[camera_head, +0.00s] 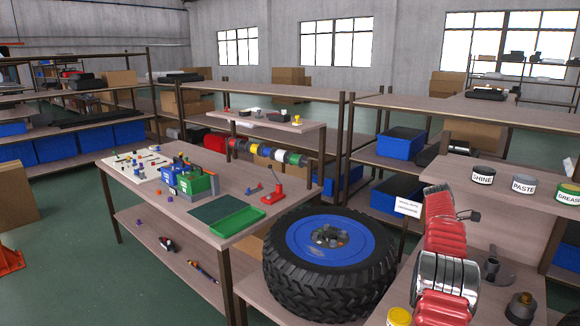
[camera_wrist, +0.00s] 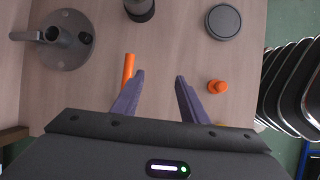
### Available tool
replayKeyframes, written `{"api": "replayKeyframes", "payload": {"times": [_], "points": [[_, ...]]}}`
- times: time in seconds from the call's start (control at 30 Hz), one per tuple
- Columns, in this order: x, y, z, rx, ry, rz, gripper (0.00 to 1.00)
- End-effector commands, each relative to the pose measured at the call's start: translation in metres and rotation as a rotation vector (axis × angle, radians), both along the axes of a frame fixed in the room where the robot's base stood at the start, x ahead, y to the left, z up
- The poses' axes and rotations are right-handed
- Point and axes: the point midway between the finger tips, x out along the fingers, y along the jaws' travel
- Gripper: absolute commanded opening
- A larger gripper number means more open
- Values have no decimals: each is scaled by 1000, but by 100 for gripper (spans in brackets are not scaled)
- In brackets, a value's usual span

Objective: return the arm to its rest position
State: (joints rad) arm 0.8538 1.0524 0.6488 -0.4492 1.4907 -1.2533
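My gripper (camera_wrist: 158,82) shows in the wrist view with its two purple fingers apart. No object shows between them. It points over a brown wooden tabletop (camera_wrist: 175,45). An orange rod (camera_wrist: 128,68) lies just beyond the left finger, and an orange knob-like piece (camera_wrist: 217,87) lies right of the right finger. I cannot tell how high the fingers are above the top. My gripper is not identifiable in the head view.
A grey round-based stand (camera_wrist: 68,48), a dark cylinder (camera_wrist: 140,8) and a grey disc (camera_wrist: 222,22) are ahead on the tabletop. The head view shows a big tyre (camera_head: 330,250), a workbench (camera_head: 130,172) and jars labelled SHINE (camera_head: 483,177) and PASTE (camera_head: 523,187).

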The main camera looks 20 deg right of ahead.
Motion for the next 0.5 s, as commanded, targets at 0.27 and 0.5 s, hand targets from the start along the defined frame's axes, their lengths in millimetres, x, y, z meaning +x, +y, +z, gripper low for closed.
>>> {"api": "replayKeyframes", "payload": {"times": [0.27, 0.5], "points": [[44, 57, 55, -40, -95, -4, 40], [71, 118, 98, -62, -184, -17, 40]]}}
